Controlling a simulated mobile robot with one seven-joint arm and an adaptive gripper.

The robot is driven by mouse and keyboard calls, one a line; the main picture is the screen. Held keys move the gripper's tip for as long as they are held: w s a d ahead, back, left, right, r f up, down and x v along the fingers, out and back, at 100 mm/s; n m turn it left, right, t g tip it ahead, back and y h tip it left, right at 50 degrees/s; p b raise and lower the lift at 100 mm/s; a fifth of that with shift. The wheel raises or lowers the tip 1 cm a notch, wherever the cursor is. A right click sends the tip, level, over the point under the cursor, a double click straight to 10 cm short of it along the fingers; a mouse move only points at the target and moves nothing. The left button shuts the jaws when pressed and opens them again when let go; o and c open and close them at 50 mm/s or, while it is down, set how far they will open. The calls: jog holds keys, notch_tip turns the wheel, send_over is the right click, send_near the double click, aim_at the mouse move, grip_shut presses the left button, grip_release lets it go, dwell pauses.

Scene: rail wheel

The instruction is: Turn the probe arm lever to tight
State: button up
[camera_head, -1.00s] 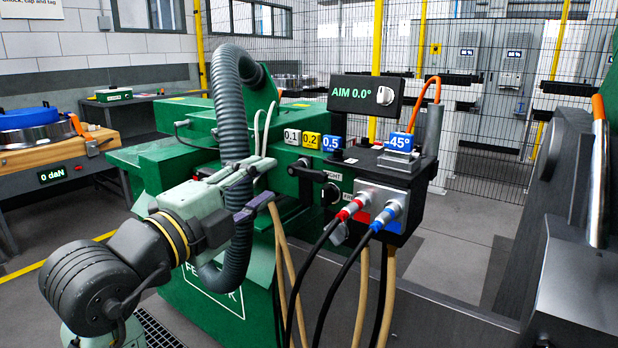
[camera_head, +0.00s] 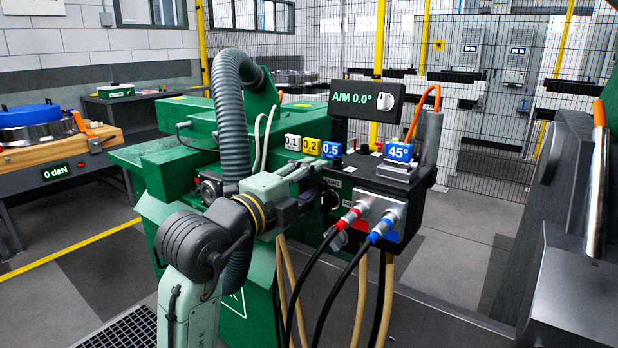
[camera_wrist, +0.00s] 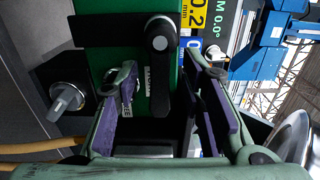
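The probe arm lever is a black bar with a rounded, grey-centred end (camera_wrist: 160,42) on the green machine face in the wrist view. Its bar runs down the picture between my gripper's two purple-padded fingers (camera_wrist: 164,85). The fingers are open, with visible space on both sides of the lever. In the head view my gripper (camera_head: 306,182) is in front of the green panel and hides most of the lever. A partly covered white label ending in "GHT" (camera_head: 333,183) shows just right of the gripper.
Right of my gripper, red (camera_head: 350,216) and blue (camera_head: 383,226) hose couplings stick out. A blue 45° block (camera_head: 399,152) and an AIM 0.0° display (camera_head: 352,99) sit above. A grey knob (camera_wrist: 68,98) is left of the fingers in the wrist view. Cables hang below the couplings.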

grip_shut()
dwell(0.5)
dwell(0.4)
